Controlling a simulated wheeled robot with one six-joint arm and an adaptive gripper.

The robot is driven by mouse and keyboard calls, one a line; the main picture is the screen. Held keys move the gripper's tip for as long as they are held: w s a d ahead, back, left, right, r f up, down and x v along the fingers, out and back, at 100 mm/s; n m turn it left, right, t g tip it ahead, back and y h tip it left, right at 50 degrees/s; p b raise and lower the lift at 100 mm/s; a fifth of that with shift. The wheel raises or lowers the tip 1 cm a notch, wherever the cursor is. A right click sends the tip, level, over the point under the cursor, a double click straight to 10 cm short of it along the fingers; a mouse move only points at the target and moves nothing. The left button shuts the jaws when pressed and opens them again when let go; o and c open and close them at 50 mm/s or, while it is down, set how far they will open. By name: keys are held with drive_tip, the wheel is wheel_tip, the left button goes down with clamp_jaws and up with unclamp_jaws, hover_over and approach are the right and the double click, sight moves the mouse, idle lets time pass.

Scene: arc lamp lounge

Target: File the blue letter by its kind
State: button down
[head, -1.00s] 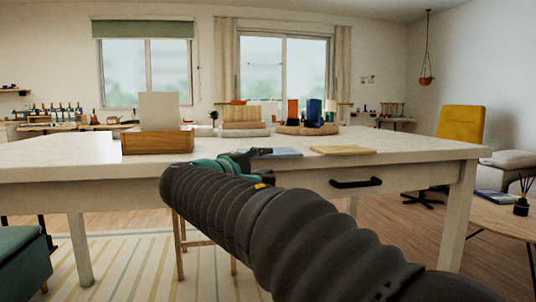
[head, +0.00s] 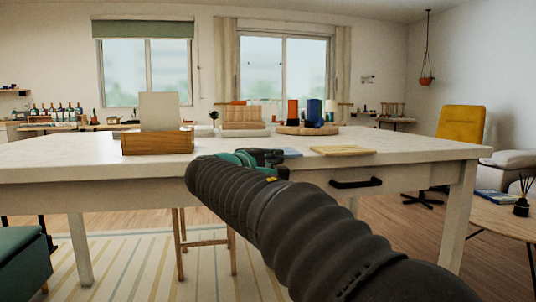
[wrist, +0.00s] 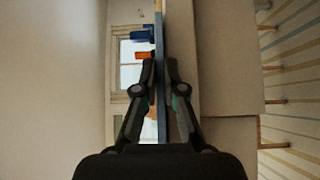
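The blue letter (head: 291,152) lies flat near the front edge of the white table, partly hidden behind my gripper in the head view. In the wrist view, which is turned sideways, the blue letter (wrist: 160,40) shows nearly edge-on as a thin strip running between the fingers. My gripper (wrist: 160,66) is open, with one finger on each side of the strip and gaps visible. In the head view my gripper (head: 270,157) is at the table's front edge. A yellow letter (head: 342,150) lies to the right of the blue one.
A dark drawer handle (head: 356,183) sticks out in front.

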drive_tip(key=shift+r, duration=0.1)
idle(0.3)
drive_tip(key=s+d+r+p, duration=0.1)
drive_tip(key=s+d+r, duration=0.2)
drive_tip(key=d+r, duration=0.7)
drive_tip(key=shift+s+d+r+p, duration=0.3)
drive_tip(key=shift+d+r+p, duration=0.1)
drive_tip(key=shift+d, duration=0.15)
